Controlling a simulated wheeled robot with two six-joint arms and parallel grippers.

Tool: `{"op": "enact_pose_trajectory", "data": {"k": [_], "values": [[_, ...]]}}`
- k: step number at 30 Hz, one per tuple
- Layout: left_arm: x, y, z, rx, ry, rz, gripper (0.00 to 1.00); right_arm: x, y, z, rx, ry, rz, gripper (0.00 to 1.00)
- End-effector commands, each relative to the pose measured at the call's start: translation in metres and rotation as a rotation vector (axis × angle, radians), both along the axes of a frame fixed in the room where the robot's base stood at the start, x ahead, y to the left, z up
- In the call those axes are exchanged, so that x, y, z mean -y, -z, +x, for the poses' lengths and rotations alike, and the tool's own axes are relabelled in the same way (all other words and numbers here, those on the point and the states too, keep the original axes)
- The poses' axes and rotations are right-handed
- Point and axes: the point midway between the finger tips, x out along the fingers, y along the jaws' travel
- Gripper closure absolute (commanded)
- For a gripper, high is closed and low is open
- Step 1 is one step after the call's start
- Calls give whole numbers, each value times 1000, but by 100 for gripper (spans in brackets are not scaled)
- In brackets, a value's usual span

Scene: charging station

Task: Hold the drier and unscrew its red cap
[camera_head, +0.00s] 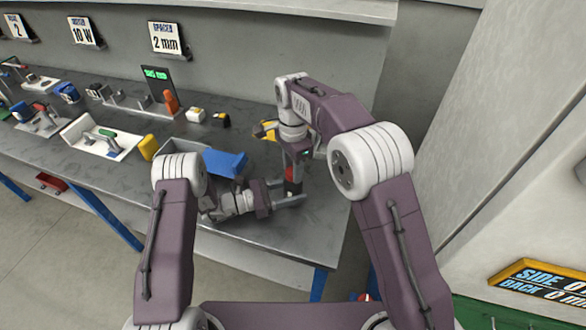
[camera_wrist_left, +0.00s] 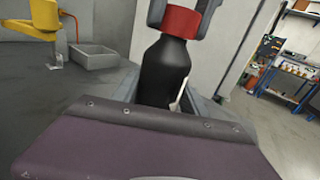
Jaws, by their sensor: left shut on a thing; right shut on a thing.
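The drier is a dark bottle (camera_head: 292,187) with a red cap (camera_head: 290,173), upright near the right end of the grey workbench. In the left wrist view the black bottle body (camera_wrist_left: 165,75) stands upright just ahead, its red cap (camera_wrist_left: 180,20) still on its neck. My left gripper (camera_head: 289,195) reaches in from the left, level, and is shut on the bottle body. My right gripper (camera_head: 291,165) points down from above and is shut on the red cap; its grey fingers also show around the cap in the left wrist view. The bottle's lower part is partly hidden by my left gripper.
Several tools and fixtures line the bench further left.

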Motion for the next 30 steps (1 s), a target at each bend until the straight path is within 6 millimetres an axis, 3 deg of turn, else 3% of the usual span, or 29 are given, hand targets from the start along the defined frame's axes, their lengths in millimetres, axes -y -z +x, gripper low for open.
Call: {"op": "enact_pose_trajectory", "data": {"k": [21,25,30], "values": [[0,0,0,-1,-1,0,100,-1,-2,0,-3,-2459,5,100],[0,0,0,-1,-1,0,100,-1,-2,0,-3,-2771,5,100],[0,0,0,-1,-1,0,100,-1,-2,0,-4,-2931,6,100]]}}
